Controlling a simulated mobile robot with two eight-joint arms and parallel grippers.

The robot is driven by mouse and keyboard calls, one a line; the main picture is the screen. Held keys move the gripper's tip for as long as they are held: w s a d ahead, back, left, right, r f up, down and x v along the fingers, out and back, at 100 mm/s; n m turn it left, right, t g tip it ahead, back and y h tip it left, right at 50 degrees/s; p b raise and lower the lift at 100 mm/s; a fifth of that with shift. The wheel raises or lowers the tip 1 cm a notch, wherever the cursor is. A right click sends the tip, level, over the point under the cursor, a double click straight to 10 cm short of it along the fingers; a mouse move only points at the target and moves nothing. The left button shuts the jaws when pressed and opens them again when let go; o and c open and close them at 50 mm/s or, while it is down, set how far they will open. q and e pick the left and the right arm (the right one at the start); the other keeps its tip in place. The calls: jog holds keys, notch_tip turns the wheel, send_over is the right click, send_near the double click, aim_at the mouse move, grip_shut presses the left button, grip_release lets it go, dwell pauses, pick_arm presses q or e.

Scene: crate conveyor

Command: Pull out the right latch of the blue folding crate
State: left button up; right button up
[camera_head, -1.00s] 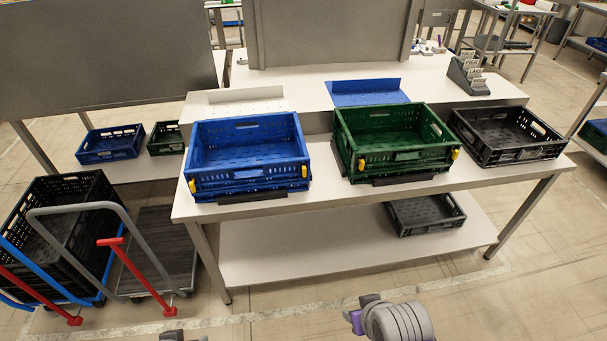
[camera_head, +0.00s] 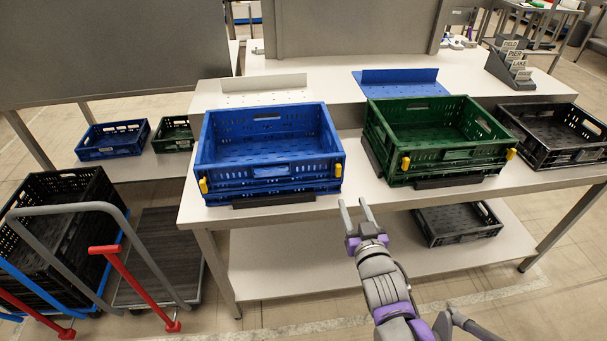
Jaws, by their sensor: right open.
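The blue folding crate (camera_head: 268,178) stands on the white table, left of the green crate. Its right latch (camera_head: 338,170) is a small yellow tab at the front right corner. Its left latch (camera_head: 203,185) is a matching yellow tab at the front left corner. My right gripper (camera_head: 357,207) is open and empty, in front of the table edge, below and a little right of the right latch, and apart from it. My left gripper is not in view.
The green crate (camera_head: 432,156), with its own yellow latches, stands close to the right of the blue one. A black crate (camera_head: 553,154) is at the far right. Dark strips lie before the blue and green crates. Trolleys with red handles (camera_head: 140,284) stand at the left.

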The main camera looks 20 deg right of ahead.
aim_at(339, 169)
jog(key=shift+t, duration=0.5)
jog(key=x, duration=0.6)
jog(key=b+x, duration=0.1)
jog(key=x, duration=0.4)
jog(key=shift+w+r, duration=0.25)
jog(key=shift+w, duration=0.15)
grip_shut()
dwell(0.4)
